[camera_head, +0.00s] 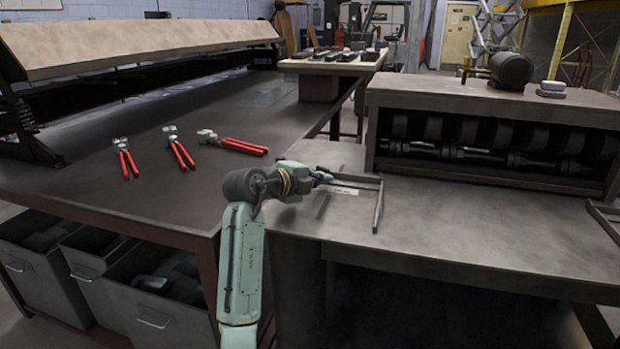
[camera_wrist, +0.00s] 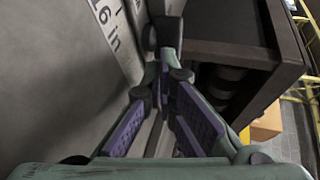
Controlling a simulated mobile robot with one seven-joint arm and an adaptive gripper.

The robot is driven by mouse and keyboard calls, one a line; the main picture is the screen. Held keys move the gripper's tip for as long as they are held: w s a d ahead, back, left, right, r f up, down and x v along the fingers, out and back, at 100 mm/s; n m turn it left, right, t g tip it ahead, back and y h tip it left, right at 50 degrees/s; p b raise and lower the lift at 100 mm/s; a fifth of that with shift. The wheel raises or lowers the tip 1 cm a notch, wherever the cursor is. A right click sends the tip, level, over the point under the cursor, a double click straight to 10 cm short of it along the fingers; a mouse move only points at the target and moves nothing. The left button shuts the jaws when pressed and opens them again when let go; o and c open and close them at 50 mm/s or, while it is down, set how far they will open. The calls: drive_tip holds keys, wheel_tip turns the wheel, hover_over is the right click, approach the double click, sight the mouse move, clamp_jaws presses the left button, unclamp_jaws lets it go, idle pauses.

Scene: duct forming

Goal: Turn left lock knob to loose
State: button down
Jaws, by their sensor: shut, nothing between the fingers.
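My gripper (camera_head: 325,175) reaches over the left end of the forming machine's table, at the left guide frame (camera_head: 377,205). Its fingers are shut and empty. In the wrist view my gripper (camera_wrist: 166,76) points along a grey guide bar, its purple pads to either side. A small dark piece (camera_wrist: 166,32), possibly the left lock knob, shows just past the fingertips. I cannot tell whether the fingers touch it, nor how it is turned. In the head view my gripper hides the knob's place.
A scale marked "16 in" (camera_wrist: 108,28) lies beside the bar. The machine's roller housing (camera_head: 490,135) stands behind the table. Several red-handled pliers, one of them here (camera_head: 240,146), lie on the left bench (camera_head: 90,190). The middle of the machine table (camera_head: 460,235) is clear.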

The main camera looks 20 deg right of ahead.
sight(336, 174)
drive_tip(key=shift+w+d, duration=0.15)
drive_tip(key=shift+d, duration=0.05)
drive_tip(key=shift+d+f+n+t+y+b, duration=0.2)
drive_tip(key=shift+d+n+t+y+b, duration=0.1)
drive_tip(key=shift+d+n+y+b, duration=0.2)
drive_tip(key=n+t+y, duration=0.1)
drive_tip(key=d+n+t+y+b, duration=0.1)
drive_tip(key=shift+r+n+t, duration=0.15)
drive_tip(key=shift+n+t, duration=0.15)
drive_tip(key=shift+t, duration=0.1)
drive_tip(key=shift+d+r, duration=0.1)
drive_tip(key=shift+d, duration=0.2)
